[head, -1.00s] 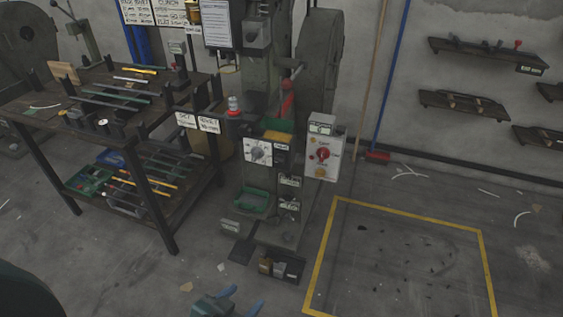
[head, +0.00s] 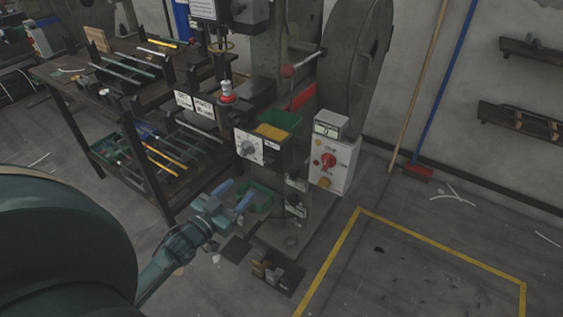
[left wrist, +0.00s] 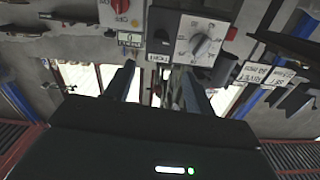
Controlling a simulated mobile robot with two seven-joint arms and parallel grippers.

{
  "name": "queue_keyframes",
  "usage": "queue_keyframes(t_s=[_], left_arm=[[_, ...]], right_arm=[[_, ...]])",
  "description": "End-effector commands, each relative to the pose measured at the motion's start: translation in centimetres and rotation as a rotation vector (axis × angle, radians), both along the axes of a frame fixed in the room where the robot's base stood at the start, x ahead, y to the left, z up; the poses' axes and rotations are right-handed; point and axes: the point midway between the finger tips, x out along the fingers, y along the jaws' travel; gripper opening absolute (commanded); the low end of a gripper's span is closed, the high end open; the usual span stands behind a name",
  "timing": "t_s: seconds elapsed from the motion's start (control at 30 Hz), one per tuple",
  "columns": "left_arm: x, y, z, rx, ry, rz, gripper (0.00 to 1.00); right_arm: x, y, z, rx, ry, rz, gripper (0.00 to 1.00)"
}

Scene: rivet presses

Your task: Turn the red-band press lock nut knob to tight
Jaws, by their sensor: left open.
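The press (head: 340,95) stands in the head view's middle, with a red band (head: 303,97) on its body. A white dial plate with a grey knob (head: 249,146) is on its front; this knob also shows in the left wrist view (left wrist: 200,44). Which way the knob's pointer is set is too small to read. A grey box with a red knob (head: 328,160) is to its right. My left gripper (head: 236,194) is open and empty, below and slightly left of the dial, apart from it. Its blue fingers also show in the left wrist view (left wrist: 158,84). My right gripper is not in view.
A green bin with yellow contents (head: 272,132) sits above the dial, and a green tray (head: 262,197) sits below. A red-topped post (head: 226,90) stands above left. A dark rack table (head: 80,130) is at left. A yellow-lined floor area (head: 400,270) lies open at right.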

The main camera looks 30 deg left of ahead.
Motion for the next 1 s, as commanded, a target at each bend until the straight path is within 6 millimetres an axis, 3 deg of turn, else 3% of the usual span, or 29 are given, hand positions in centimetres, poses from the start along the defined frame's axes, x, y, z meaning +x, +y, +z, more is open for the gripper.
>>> queue_keyframes(t_s=[0.27,0.7,1.0], left_arm=[[2.6,0.0,0.1,-0.001,-0.009,-0.001,0.55],[11.2,-0.7,0.0,-0.001,-0.006,-0.001,0.55],[13.2,-0.8,0.0,-0.001,-0.005,0.000,0.55]], right_arm=[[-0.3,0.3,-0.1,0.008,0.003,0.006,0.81],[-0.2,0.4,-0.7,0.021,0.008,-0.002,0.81],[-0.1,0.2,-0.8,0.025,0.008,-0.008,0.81]])
